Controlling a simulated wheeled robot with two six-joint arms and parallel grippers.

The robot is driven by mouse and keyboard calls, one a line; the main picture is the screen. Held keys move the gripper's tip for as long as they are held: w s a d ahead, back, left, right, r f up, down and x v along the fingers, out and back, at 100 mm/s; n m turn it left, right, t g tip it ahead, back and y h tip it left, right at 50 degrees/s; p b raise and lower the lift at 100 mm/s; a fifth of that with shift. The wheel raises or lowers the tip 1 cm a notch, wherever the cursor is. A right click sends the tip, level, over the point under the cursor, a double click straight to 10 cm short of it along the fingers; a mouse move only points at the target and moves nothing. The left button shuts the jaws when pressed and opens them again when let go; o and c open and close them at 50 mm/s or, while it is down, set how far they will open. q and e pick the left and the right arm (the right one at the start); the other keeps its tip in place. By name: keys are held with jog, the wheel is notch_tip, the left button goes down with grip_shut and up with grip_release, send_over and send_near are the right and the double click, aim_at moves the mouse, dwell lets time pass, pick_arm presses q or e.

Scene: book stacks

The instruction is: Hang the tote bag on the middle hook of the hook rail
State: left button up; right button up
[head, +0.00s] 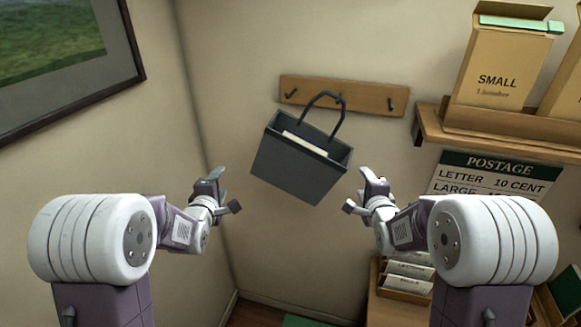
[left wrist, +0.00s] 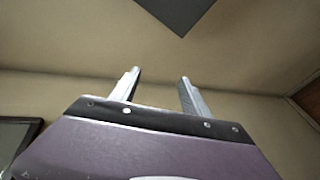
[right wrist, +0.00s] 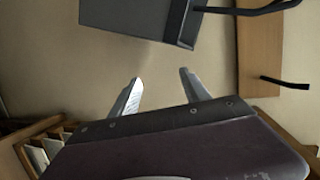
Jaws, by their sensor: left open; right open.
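The dark grey tote bag (head: 295,172) is at the hook rail (head: 366,96), its black handle loop (head: 340,122) reaching up to the middle hook (head: 341,99). The loop appears to be over that hook, but the exact contact is too small to tell. The bag is tilted, with its open top showing something cream inside. My left gripper (head: 226,190) is open and empty, left of the bag. My right gripper (head: 358,190) is open and empty, right of the bag. The bag also shows in the left wrist view (left wrist: 178,12) and right wrist view (right wrist: 128,16), apart from the fingers.
The rail's left hook (head: 290,93) and right hook (head: 390,104) are bare. A wooden shelf (head: 500,137) with boxes (head: 505,62) juts out at the right, above a postage sign (head: 487,180). A framed picture (head: 125,88) hangs on the left wall. Envelopes (head: 408,277) stand low at right.

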jog(key=shift+w+a+f, duration=0.4)
jog(key=shift+w+a, duration=0.35)
jog(key=shift+w, duration=1.05)
jog(key=shift+w+a+f, duration=0.45)
jog(key=shift+w+a, duration=0.25)
jog(key=shift+w, duration=1.05)
jog(key=shift+w+a+f, duration=0.4)
jog(key=shift+w+a, duration=0.35)
jog(key=shift+w, duration=1.05)
pick_arm(q)
jog(key=w+d+f, duration=0.2)
jog(key=w+d, duration=0.2)
jog(key=w, duration=0.6)
jog(key=shift+w+d+f, duration=0.3)
jog(key=shift+d+f, duration=0.05)
jog(key=shift+d, duration=0.05)
jog(key=shift+r, duration=0.2)
pick_arm(e)
jog(key=shift+r, duration=0.25)
